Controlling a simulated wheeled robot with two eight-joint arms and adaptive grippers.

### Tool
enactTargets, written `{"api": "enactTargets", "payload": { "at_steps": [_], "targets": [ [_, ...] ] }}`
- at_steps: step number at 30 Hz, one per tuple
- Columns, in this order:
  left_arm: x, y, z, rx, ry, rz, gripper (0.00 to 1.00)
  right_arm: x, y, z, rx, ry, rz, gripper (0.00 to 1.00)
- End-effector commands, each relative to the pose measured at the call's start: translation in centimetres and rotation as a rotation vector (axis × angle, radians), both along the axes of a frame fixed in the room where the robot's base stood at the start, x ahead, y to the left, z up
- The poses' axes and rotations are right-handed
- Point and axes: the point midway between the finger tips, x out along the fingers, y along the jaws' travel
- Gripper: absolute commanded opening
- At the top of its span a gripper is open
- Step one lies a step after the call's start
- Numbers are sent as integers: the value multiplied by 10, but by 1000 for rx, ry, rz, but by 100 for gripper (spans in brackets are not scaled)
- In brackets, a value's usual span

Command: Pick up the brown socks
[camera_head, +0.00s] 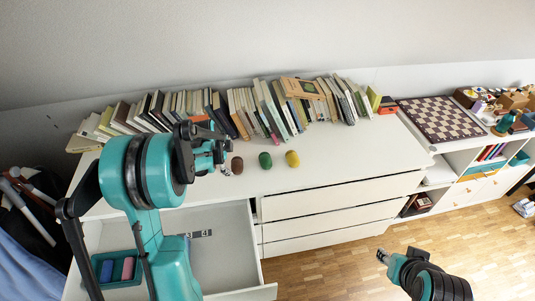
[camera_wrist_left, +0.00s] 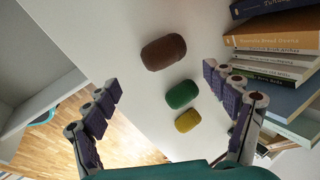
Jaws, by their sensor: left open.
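The brown socks (camera_head: 237,165), a rolled bundle, lie on the white dresser top, leftmost in a row with a green roll (camera_head: 265,160) and a yellow roll (camera_head: 292,158). My left gripper (camera_head: 224,157) is just left of the brown socks in the head view, above the dresser. In the left wrist view the left gripper (camera_wrist_left: 160,85) is open and empty, and the brown socks (camera_wrist_left: 163,52) show ahead between and beyond its fingertips, apart from them. My right gripper (camera_head: 383,256) is low at the right, over the floor; its jaws are too small to judge.
A row of books (camera_head: 240,108) stands along the wall behind the rolls. The open drawer (camera_head: 232,262) below holds a teal tray (camera_head: 138,281) with blue and pink rolls. The dresser top (camera_head: 350,155) is clear to the right. A chessboard (camera_head: 440,118) lies further right.

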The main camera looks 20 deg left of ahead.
Motion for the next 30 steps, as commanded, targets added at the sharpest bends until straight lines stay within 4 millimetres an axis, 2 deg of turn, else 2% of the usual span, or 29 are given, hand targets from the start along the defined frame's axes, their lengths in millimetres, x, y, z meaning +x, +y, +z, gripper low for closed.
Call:
{"api": "enactTargets", "payload": {
  "at_steps": [4, 13, 21, 28, 29, 30],
  "targets": [
    [5, 7, -14, 11, 4, -29, 85, 0, 0, -2, 0, 0, 0, 40],
    [18, 6, -42, 12, 4, -30, 85, 0, 0, -16, 0, 0, 0, 40],
    [35, 6, -77, 11, 1, -30, 85, 0, 0, -34, 0, 0, 0, 40],
    [36, 5, -77, 10, 1, -30, 85, 0, 0, -33, 0, 0, 0, 40],
    [36, 5, -77, 10, 1, -30, 80, 0, 0, -33, 0, 0, 0, 40],
    [36, 5, -77, 10, 1, -30, 70, 0, 0, -33, 0, 0, 0, 40]
  ]
}}
